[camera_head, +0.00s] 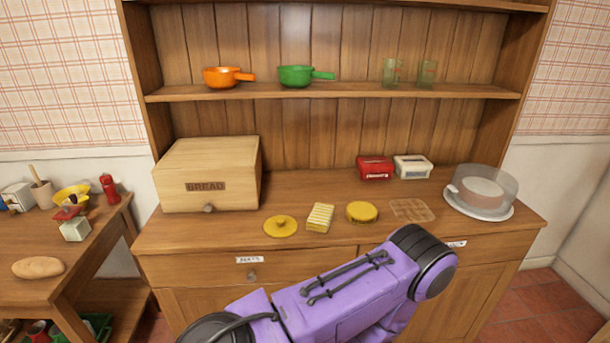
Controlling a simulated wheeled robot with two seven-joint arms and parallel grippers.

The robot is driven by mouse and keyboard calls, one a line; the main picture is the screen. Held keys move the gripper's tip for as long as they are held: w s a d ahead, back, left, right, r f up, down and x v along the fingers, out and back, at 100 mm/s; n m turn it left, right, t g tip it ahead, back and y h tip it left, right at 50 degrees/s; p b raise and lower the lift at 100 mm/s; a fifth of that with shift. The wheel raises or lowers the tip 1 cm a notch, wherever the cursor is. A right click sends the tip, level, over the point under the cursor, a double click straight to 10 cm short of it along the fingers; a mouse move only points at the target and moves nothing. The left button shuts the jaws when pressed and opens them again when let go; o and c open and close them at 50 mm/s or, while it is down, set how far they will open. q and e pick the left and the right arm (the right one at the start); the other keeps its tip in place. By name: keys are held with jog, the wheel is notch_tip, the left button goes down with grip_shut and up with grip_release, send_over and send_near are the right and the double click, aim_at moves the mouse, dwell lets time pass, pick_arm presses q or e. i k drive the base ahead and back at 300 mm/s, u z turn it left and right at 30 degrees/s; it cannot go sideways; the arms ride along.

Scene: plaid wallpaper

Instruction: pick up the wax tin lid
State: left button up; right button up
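A flat yellow round lid with a small knob (281,226) lies on the wooden counter, left of centre. A round yellow tin (362,211) stands farther right, its top covered. I cannot tell for sure which of these two bears the wax tin lid. A purple link of my own arm crosses the lower middle of the view, in front of the counter. Neither of my grippers shows.
On the counter stand a bread box (208,178), a red box (375,168), a white box (412,167), a tan slatted piece (411,209) and a clear dome (492,183). A shelf (330,91) above holds pans and glasses. A side table (88,252) is at left.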

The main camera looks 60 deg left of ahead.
aim_at(278, 226)
jog(key=u, duration=0.05)
jog(key=i, duration=1.2)
jog(key=u, duration=2.45)
